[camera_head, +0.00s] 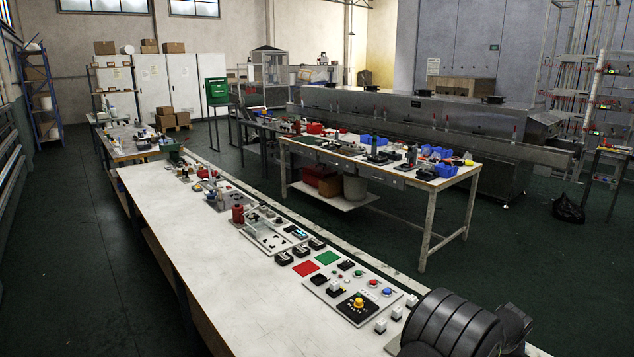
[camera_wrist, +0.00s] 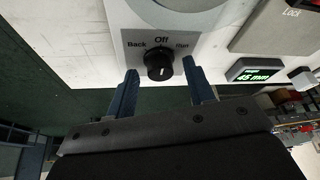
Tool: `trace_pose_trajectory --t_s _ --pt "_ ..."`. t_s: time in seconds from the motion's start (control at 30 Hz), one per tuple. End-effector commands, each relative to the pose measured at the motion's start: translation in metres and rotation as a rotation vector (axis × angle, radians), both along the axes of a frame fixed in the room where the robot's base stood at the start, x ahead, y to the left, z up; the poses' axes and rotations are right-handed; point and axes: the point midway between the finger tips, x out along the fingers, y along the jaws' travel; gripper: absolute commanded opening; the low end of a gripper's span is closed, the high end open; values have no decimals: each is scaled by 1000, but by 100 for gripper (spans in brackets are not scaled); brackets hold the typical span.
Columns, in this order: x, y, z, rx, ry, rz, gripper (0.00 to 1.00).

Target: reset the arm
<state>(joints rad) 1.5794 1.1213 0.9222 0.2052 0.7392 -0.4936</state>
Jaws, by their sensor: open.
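My gripper (camera_wrist: 160,70) shows in the wrist view with its two blue fingers spread apart. A black rotary knob (camera_wrist: 159,66) labelled "Back", "Off" and "Run" appears between the fingertips, with a visible gap on each side. Its white mark lies near the "Off" side or points along that line; I cannot tell which end is the pointer. Nothing is held between the fingers. In the head view, a large black ribbed part of my arm (camera_head: 450,325) fills the lower right corner, and the gripper itself is not visible there.
A small display (camera_wrist: 255,70) reading "45 mm" and a panel marked "Lock" are at right in the wrist view.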

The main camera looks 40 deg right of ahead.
Motion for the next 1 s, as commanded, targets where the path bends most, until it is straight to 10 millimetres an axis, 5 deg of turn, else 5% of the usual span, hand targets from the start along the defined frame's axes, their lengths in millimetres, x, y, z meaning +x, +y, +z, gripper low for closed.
trace_pose_trajectory --t_s 0.27,0.63,1.0 --pt "2 1 1 0 1 -147 49" --pt "-3 16 40 0 1 -142 49" --pt "-3 18 43 1 0 -141 49"
